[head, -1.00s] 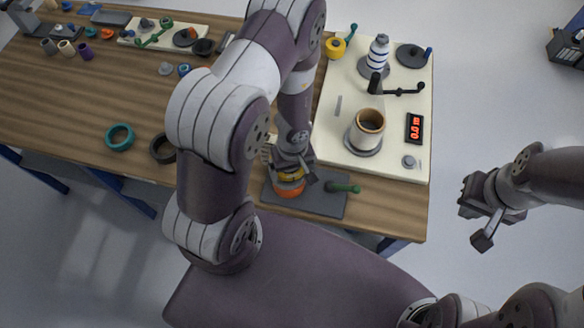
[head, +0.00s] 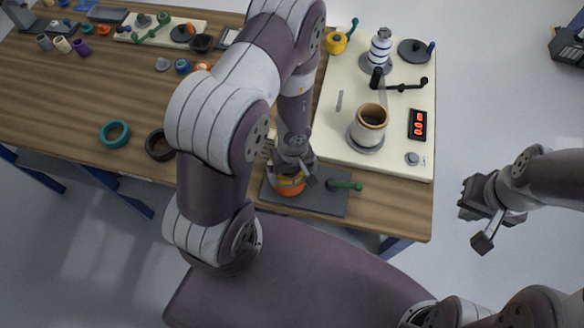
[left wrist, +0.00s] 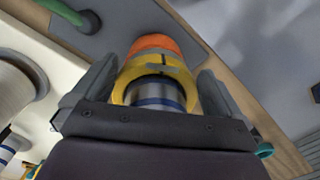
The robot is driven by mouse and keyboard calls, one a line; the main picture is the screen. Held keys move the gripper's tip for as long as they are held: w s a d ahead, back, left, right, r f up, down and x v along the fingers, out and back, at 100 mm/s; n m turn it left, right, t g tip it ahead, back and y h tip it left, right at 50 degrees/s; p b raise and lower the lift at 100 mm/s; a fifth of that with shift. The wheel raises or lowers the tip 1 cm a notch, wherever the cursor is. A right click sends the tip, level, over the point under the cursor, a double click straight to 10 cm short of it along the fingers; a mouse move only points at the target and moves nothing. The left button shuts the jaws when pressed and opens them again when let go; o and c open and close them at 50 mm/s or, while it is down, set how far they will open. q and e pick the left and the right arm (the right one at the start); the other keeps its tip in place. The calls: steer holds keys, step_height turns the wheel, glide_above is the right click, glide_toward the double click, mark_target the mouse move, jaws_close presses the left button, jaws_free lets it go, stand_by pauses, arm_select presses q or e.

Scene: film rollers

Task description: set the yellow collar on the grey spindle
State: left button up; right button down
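The yellow collar (left wrist: 125,90) sits between the fingers of my left gripper (head: 291,177); the left wrist view shows a finger close against each side. A grey metal cylinder with a blue band, seemingly the grey spindle (left wrist: 158,95), shows inside the collar's ring. An orange ring (head: 290,188) is just beyond the collar, over the grey base plate (head: 325,192). The left gripper covers much of the stack in the head view, so the collar's seating is hidden. My right gripper (head: 481,214) is empty, off the table at the right, its fingers apart.
A green handle (head: 345,185) sticks out over the plate. The cream board (head: 340,125) behind carries a cup-like roller (head: 368,125), a black crank (head: 400,86) and a red display (head: 418,125). Teal (head: 115,133) and black (head: 158,146) rings lie left.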

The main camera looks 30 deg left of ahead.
arm_select(q)
steer(key=r+p, duration=0.2)
steer(key=r, duration=0.2)
steer(key=r+p, duration=0.3)
steer(key=r, duration=0.1)
steer(key=r+p, duration=0.3)
steer(key=r, duration=0.1)
steer(key=shift+w+r, duration=0.25)
steer(key=shift+r, duration=0.15)
steer(key=shift+f, duration=0.1)
